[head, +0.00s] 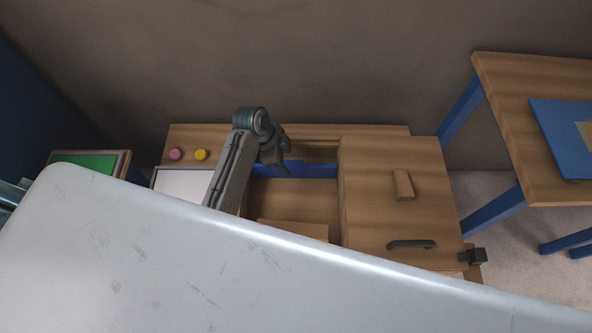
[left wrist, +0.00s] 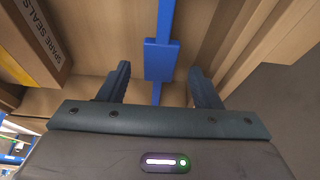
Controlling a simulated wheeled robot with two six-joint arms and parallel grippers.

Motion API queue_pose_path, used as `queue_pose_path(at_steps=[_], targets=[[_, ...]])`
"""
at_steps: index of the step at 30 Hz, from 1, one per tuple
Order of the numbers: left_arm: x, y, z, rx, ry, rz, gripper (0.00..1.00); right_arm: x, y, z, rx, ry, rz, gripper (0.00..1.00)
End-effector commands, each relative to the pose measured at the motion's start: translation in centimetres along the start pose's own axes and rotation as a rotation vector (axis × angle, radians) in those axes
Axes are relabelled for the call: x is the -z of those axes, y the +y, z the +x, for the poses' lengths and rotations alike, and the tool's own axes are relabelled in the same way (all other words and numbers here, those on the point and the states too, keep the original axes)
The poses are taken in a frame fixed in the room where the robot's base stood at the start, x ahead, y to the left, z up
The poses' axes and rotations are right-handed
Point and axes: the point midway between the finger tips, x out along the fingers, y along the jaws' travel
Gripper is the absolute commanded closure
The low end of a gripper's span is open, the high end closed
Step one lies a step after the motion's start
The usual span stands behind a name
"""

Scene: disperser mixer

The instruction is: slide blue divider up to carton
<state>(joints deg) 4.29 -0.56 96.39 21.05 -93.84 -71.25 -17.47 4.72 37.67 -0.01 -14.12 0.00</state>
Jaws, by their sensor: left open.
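The blue divider (head: 310,170) spans the open bay of the wooden cabinet near its back in the head view. In the left wrist view it is a thin blue strip with a thicker blue block (left wrist: 162,60) in the middle. My left gripper (head: 277,154) is over the bay at the divider. In the left wrist view my left gripper (left wrist: 160,85) is open, with one finger on each side of the block and gaps beside it. The brown carton (left wrist: 42,38), marked SPARE SEALS, lies to the left there. Its top (head: 292,230) shows at the bay's front in the head view. My right gripper is not in view.
The cabinet's wooden cover (head: 375,185), with a wooden block (head: 403,185) and dark handle (head: 410,244), borders the bay on the right. Pink (head: 175,154) and yellow (head: 201,155) buttons sit left. A large pale surface hides the foreground. A side table (head: 500,90) stands right.

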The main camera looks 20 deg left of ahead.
Motion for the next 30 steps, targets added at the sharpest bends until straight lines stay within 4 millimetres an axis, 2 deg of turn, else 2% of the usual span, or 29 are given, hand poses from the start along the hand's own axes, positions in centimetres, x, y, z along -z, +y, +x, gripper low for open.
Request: queue_pose_path(at_steps=[6, 12, 17, 25, 30], targets=[[0.1, 0.1, 4.3, -0.005, 0.001, -0.002, 0.42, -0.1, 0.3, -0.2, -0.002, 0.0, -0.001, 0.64], [0.0, 0.1, 7.1, -0.002, 0.0, -0.002, 0.42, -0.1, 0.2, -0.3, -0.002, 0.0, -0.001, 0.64], [0.0, 0.1, 8.1, -0.001, 0.0, -0.001, 0.42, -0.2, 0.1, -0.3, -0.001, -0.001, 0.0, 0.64], [0.0, 0.1, 8.2, 0.0, 0.0, 0.0, 0.42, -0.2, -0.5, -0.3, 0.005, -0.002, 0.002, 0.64], [0.0, 0.1, 8.1, 0.0, 0.0, 0.0, 0.75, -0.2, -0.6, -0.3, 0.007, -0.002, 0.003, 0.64]])
